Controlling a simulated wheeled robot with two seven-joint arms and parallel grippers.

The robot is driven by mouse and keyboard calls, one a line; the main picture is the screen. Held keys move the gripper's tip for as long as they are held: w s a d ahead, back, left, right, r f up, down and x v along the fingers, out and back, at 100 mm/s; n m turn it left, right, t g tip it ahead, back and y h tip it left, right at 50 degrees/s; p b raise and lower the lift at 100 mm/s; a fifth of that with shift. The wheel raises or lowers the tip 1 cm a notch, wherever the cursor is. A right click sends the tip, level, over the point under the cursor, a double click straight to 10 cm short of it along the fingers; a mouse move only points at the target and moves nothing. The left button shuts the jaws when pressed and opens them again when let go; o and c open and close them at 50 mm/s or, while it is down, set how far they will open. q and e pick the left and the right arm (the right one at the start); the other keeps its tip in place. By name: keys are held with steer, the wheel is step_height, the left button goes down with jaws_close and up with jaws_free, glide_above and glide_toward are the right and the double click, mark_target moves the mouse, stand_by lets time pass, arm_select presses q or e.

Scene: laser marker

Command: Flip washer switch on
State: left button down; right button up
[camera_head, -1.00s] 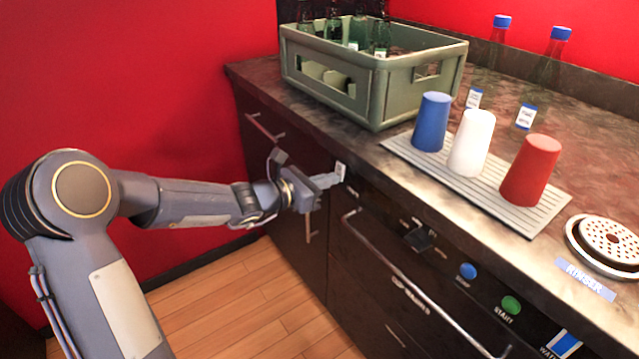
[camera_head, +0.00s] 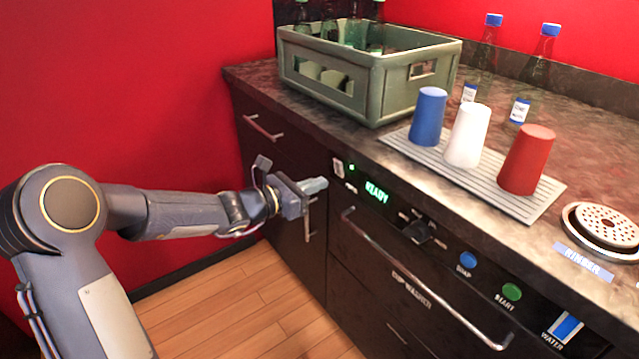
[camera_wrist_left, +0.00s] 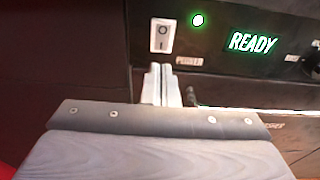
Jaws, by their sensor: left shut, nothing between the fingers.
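The cup washer (camera_head: 395,275) is a dark front panel under the counter. Its white power switch (camera_head: 338,168) is at the panel's left end. In the left wrist view the rocker switch (camera_wrist_left: 162,36) shows a circle mark above a line mark. A green light (camera_wrist_left: 197,20) glows beside it, and a green display (camera_head: 376,191) reads READY. My left gripper (camera_head: 318,186) is shut and empty, a little left of and below the switch and apart from it. Its fingers (camera_wrist_left: 160,85) show below the switch in the left wrist view. My right gripper is not in view.
A long handle (camera_head: 415,280) sticks out along the washer front. A dial (camera_head: 418,232), a blue soap button (camera_head: 467,259) and a green start button (camera_head: 511,291) are to the right. The crate (camera_head: 372,90) and several upturned cups stand on the counter above.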

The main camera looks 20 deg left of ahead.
arm_select(q)
steer(key=s+a+f+p, duration=0.1)
steer(key=s+a, duration=0.5)
steer(key=s, duration=0.2)
steer(key=shift+a+f, duration=0.25)
steer(key=shift+f, duration=0.1)
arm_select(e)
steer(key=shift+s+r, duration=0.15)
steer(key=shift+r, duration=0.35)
arm_select(q)
steer(key=shift+s, duration=0.15)
steer(key=s+d+r+m+g, duration=0.2)
steer(key=s+d+m+g, duration=0.2)
steer(key=s+m, duration=0.4)
steer(key=s+d+r+m+g, duration=0.1)
steer(key=s+d+m+g, duration=0.2)
steer(key=s+d+m, duration=0.35)
steer(key=s+a+f+m+y, duration=0.2)
steer(key=s+a+m+y, duration=0.1)
steer(key=s+m, duration=0.35)
steer(key=s+a+f+m+y, duration=0.2)
steer(key=s+a+m+y, duration=0.15)
steer(key=s+m, duration=0.3)
step_height(320, 180, up, 22)
steer(key=p, duration=2.2)
steer(key=shift+s+a+f+n+g, duration=0.15)
steer(key=shift+s+n+g, duration=0.15)
steer(key=shift+n, duration=0.15)
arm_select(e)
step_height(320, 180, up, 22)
